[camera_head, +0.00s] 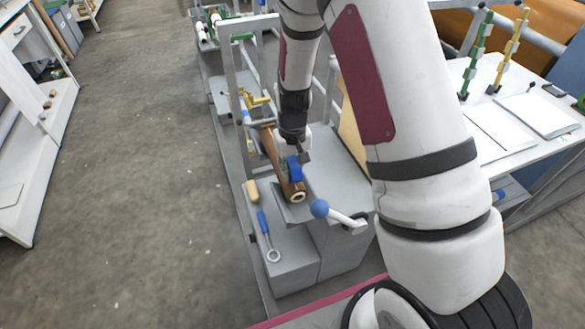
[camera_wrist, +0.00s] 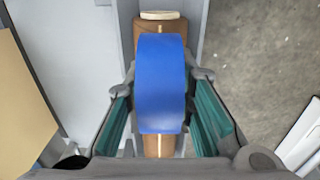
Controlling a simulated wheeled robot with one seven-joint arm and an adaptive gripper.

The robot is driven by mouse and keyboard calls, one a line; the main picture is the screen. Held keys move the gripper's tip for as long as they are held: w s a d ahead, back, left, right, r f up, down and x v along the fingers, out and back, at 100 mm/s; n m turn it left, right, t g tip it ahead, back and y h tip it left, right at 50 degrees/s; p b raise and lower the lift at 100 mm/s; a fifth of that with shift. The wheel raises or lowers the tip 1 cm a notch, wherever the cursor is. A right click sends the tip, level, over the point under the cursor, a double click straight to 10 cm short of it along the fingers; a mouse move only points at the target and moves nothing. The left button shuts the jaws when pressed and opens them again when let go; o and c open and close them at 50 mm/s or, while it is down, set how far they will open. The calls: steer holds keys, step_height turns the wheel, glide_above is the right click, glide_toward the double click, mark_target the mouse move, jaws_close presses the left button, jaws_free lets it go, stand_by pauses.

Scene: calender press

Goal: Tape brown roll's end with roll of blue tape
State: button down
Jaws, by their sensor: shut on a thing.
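The brown roll (camera_head: 271,149) lies slanted across the grey machine, its near end showing a pale ring. In the wrist view the brown roll (camera_wrist: 161,23) runs up the picture behind the tape. The roll of blue tape (camera_head: 294,168) is at the near part of the brown roll. In the wrist view the blue tape (camera_wrist: 161,84) covers the middle of the brown roll; I cannot tell whether they touch. My gripper (camera_wrist: 163,110) is shut on the blue tape, one finger on each side. In the head view my gripper (camera_head: 298,155) is partly hidden by the tape and my wrist.
A blue-knobbed lever (camera_head: 320,208) stands just right of the brown roll's near end. A wrench with a blue handle (camera_head: 264,224) and a yellowish block (camera_head: 252,191) lie on the machine's left ledge. A white table (camera_head: 500,140) with papers is at right. The floor at left is clear.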

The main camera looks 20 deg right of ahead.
steer(key=shift+f, duration=0.25)
steer(key=shift+w, duration=0.2)
steer(key=shift+w+r+b, duration=0.1)
steer(key=shift+w+b, duration=0.25)
steer(key=shift+w, duration=0.05)
stand_by(0.3)
steer(key=shift+w, duration=0.2)
steer(key=shift+w+b, duration=0.3)
steer(key=shift+w, duration=0.05)
steer(key=shift+w, duration=0.1)
steer(key=c, duration=2.4)
jaws_free()
steer(key=shift+w+f+b, duration=0.2)
steer(key=shift+w+b, duration=0.15)
steer(key=shift+w, duration=0.1)
steer(key=c, duration=2.4)
jaws_free()
